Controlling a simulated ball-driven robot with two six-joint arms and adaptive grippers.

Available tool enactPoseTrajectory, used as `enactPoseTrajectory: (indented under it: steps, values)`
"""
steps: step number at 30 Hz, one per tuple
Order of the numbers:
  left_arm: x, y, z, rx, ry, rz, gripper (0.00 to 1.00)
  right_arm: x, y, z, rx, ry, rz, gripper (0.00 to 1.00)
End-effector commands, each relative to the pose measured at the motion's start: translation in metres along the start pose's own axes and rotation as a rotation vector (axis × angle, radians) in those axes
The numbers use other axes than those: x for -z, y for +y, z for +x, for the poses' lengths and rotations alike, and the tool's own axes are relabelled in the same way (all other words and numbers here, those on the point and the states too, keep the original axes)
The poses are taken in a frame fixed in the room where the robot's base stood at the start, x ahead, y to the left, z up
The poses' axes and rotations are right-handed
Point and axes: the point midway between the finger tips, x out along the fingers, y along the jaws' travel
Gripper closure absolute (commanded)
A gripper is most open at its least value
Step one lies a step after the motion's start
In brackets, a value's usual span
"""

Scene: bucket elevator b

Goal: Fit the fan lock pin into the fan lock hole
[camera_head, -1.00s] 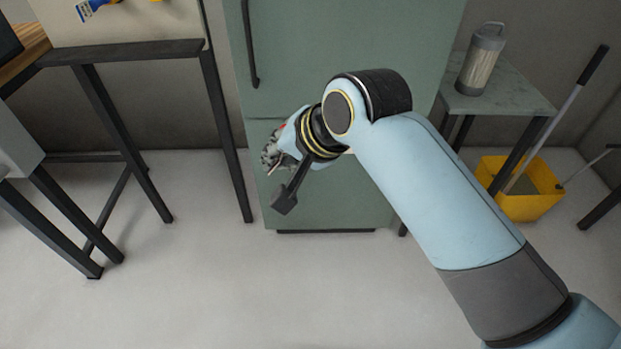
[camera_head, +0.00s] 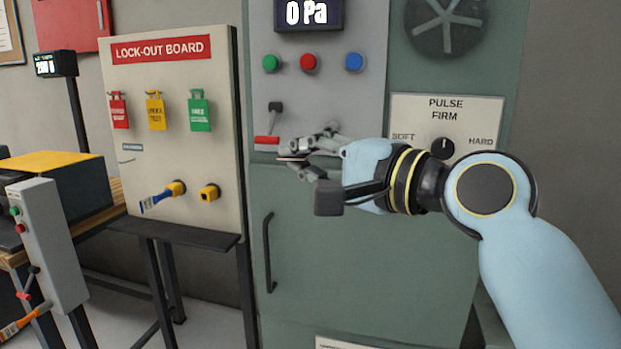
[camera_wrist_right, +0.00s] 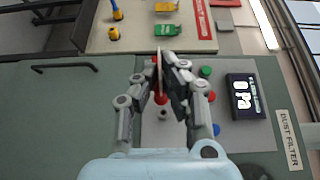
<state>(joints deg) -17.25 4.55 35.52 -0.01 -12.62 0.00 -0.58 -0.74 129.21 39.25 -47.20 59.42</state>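My right gripper (camera_head: 290,156) is in front of the green cabinet, just below and right of a small black-handled lever. Its fingers also show in the wrist view (camera_wrist_right: 160,66), closed together at their tips. They grip a thin pale strip, which I take to be the fan lock pin (camera_wrist_right: 158,57); in the head view the pin (camera_head: 290,159) sticks out to the left. A red piece (camera_wrist_right: 160,98) shows between the fingers. My left gripper is not in view.
The grey panel (camera_head: 345,100) has green, red and blue buttons above the gripper. The black-handled lever (camera_head: 275,120) has a red plate (camera_head: 267,140) below it. The pulse dial (camera_head: 442,149) is at the right. The lock-out board (camera_head: 150,90) stands left, the door handle (camera_head: 268,250) below.

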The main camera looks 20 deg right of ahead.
Motion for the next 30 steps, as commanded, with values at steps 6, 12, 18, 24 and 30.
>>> enactPoseTrajectory:
  steps: [6, 12, 18, 24, 30]
  values:
    - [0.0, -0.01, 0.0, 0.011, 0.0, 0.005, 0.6, 0.0, 0.0, 0.0, 0.016, 0.001, 0.004, 1.0]
    - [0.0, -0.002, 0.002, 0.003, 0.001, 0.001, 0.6, 0.0, 0.001, 0.0, 0.018, 0.001, 0.004, 1.0]
    - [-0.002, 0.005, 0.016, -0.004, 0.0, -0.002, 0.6, 0.0, 0.006, 0.0, 0.059, 0.001, 0.003, 1.0]
    - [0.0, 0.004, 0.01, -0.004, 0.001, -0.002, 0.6, 0.019, 0.001, 0.01, 0.06, -0.001, -0.002, 1.0]
    - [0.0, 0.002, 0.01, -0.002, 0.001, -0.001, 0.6, 0.037, 0.002, 0.02, 0.06, 0.0, 0.001, 1.0]
